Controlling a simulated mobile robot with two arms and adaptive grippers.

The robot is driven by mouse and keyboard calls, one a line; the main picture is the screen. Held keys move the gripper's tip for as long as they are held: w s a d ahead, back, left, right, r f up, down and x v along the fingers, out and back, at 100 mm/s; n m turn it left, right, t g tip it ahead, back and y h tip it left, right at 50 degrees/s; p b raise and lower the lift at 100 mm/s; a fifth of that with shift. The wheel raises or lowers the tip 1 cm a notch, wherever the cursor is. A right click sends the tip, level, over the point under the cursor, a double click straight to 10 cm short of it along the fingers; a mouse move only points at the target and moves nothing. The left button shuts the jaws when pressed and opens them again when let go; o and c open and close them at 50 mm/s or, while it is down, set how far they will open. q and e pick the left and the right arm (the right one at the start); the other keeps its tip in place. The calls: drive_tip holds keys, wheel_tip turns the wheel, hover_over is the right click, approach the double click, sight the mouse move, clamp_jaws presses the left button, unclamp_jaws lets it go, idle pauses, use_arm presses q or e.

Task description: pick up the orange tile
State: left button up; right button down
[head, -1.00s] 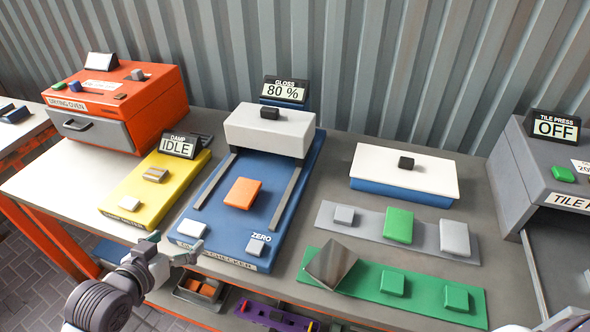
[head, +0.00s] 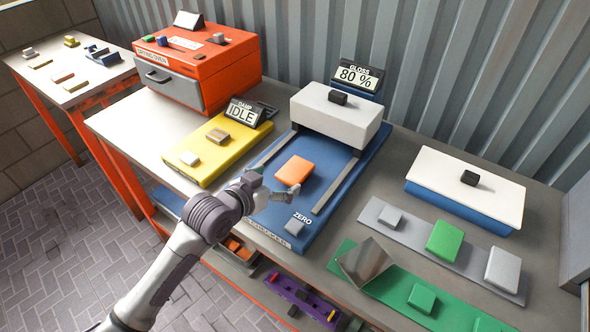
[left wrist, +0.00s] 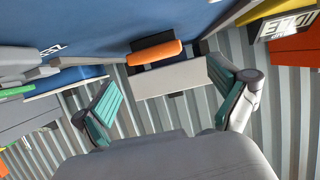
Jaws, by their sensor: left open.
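The orange tile (head: 294,171) lies on the blue bed of the gloss checker (head: 262,207), between its two grey rails and in front of the white head block. My left gripper (head: 270,192) is open over the near part of the blue bed, just short of the tile. In the left wrist view the orange tile (left wrist: 154,53) appears beyond the open teal-padded fingers (left wrist: 165,90), with nothing between them. The tile is apart from both fingers. My right gripper does not show in the current views.
A white block (head: 335,113) and a display reading 80 % stand behind the tile. A yellow damp meter (head: 204,155) is to the left, a lidded white-and-blue box (head: 464,187) to the right. Grey and green strips with several tiles lie at front right.

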sight(291, 173)
use_arm(q)
drive_tip(key=x, duration=0.4)
drive_tip(key=shift+s+f, duration=0.1)
drive_tip(key=shift+f, duration=0.05)
drive_tip(key=c, duration=1.3)
drive_tip(key=shift+o, duration=0.2)
